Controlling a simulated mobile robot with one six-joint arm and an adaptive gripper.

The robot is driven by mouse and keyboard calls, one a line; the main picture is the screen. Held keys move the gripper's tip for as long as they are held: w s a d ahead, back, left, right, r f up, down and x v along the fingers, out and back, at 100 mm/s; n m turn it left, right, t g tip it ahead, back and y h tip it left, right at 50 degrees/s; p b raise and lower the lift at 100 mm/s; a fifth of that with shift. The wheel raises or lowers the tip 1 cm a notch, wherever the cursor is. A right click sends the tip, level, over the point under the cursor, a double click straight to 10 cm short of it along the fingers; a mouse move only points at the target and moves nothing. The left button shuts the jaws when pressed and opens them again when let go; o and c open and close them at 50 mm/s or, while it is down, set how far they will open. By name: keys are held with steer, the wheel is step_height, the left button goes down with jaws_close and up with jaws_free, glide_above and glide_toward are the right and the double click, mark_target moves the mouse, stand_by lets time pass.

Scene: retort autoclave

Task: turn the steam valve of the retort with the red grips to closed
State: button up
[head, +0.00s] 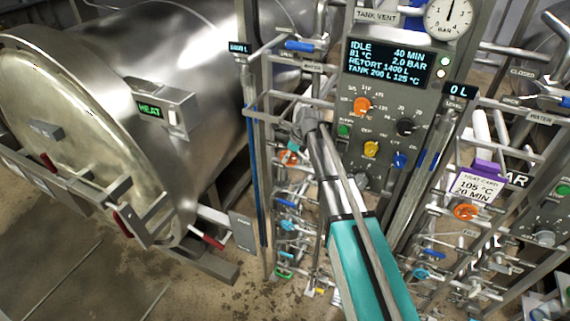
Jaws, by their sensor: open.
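The retort with the red grips (207,238) is the large steel vessel (190,60) at left, its round door shut and a lit HEAT sign on its side. An orange valve wheel (288,153) sits on the pipework right of this vessel, partly covered by pipes. I cannot read a steam label on it, nor tell its turn position. My gripper (303,124) is up and right of this wheel, in front of the pipes. It looks apart from the wheel, though depth is unclear. It is open, with nothing seen in it; its fingertips are small and hard to make out.
A control panel (385,105) with IDLE display, gauge and coloured knobs stands behind my arm. Several blue, white and green valve handles crowd the pipes below. Another orange wheel (466,211) is at right, under a heat card (477,184). Floor at lower left is clear.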

steer(key=shift+b+x, duration=0.9)
steer(key=shift+x, duration=0.35)
jaws_close()
